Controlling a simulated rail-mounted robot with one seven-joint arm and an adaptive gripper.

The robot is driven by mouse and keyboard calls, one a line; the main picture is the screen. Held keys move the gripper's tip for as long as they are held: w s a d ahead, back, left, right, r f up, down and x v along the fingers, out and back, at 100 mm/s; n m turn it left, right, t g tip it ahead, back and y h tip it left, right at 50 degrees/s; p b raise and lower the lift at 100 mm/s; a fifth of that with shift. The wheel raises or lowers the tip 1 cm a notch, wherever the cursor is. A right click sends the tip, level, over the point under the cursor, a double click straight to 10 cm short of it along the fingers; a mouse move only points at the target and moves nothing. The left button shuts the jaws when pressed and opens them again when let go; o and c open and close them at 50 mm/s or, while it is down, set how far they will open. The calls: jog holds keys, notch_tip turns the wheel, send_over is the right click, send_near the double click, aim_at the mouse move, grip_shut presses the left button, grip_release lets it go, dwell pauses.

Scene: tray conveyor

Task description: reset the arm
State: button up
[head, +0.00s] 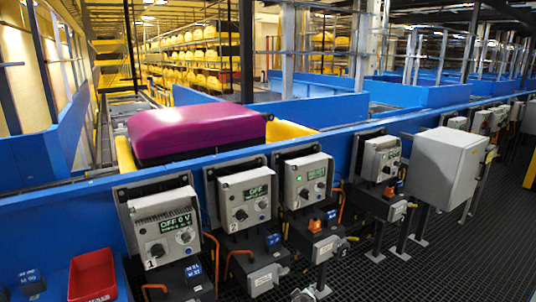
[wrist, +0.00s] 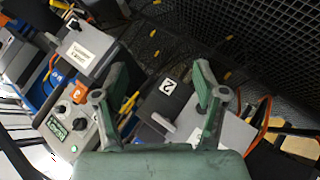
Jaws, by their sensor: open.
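My gripper (wrist: 160,76) shows in the wrist view with its two green fingers spread wide. Nothing is held between them. Beyond the fingers is a grey box with a "2" label (wrist: 160,102); the gap to it is hard to judge. A control box with a lit display and knobs (wrist: 72,122) is left of the fingers. I cannot make out the gripper in the head view. That view shows a row of grey control boxes, including the one marked 1 (head: 163,228), the one marked 2 (head: 246,200) and another to its right (head: 307,182).
A purple suitcase (head: 190,128) lies in a yellow tray (head: 290,130) behind the blue barrier (head: 70,210). A red bin (head: 92,276) hangs at lower left. A large grey cabinet (head: 446,165) stands at right. Open dark grating floor (head: 460,260) lies in front.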

jog(key=s+d+f+m+g+p, duration=0.1)
jog(key=s+f+m+g, duration=0.15)
jog(key=s+f, duration=0.4)
jog(key=s+d+f+m+g, duration=0.15)
jog(key=s+f+g, duration=0.25)
jog(key=s, duration=0.6)
jog(key=s+d+f+m+g+p, duration=0.1)
jog(key=s+d+f+g, duration=0.15)
jog(key=s+f, duration=0.4)
jog(key=s+m+g+y+p, duration=0.1)
jog(key=s+g, duration=0.3)
jog(key=s, duration=1.1)
jog(key=s+a+f+m+g+y+p, duration=0.1)
jog(key=s+g, duration=0.3)
jog(key=s, duration=1.2)
jog(key=shift+a+f+m+p, duration=0.25)
jog(key=shift+a+m+p, duration=0.05)
jog(key=shift+p, duration=0.5)
